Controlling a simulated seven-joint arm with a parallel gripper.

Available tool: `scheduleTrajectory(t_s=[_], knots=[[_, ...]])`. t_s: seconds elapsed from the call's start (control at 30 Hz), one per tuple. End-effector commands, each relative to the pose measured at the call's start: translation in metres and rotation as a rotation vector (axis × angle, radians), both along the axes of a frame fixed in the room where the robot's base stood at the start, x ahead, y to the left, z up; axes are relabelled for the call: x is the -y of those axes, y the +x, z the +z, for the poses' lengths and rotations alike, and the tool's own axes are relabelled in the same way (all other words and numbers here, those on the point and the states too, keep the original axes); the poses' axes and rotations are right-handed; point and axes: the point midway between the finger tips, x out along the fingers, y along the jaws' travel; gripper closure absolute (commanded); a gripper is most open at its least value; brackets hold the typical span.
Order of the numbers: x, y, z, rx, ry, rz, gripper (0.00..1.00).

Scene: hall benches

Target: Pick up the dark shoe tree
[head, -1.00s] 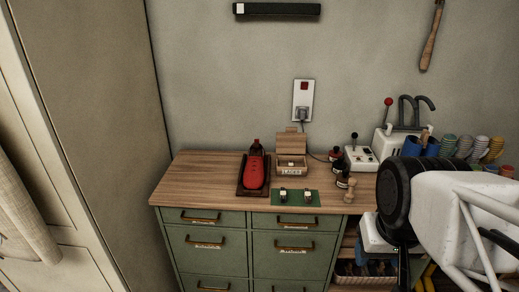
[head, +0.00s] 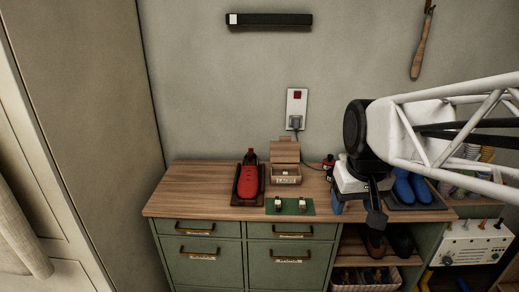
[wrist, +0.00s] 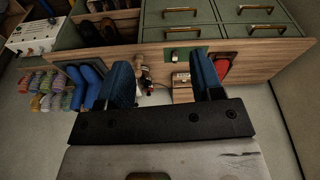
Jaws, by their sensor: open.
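I cannot make out for certain which thing is the dark shoe tree. On the left half of the bench, a red shoe-shaped piece (head: 247,182) with a dark knob at its back lies in a dark tray (head: 236,200). It also shows in the wrist view as a red patch (wrist: 222,66) beside a finger. Two dark shoe-like shapes, a brown one (head: 375,242) and a blackish one (head: 401,241), sit on the shelf under the bench. My gripper (head: 357,207) is open and empty above the bench's right part; its blue-padded fingers (wrist: 163,78) are spread wide in the wrist view.
A wooden box (head: 286,178), a green mat (head: 290,210) with two small items, and blue boots (head: 403,187) stand on the bench (head: 195,182). A crate (head: 365,286) sits low. A control box (head: 470,243) is at right. The bench's left end is clear.

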Motion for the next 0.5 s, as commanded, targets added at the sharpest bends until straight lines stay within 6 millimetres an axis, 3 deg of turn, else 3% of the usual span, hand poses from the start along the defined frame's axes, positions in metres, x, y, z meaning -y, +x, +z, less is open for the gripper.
scheduleTrajectory(t_s=[0.5], knots=[[-0.034, 0.136, 0.024, -0.047, -0.019, 0.153, 0.39]])
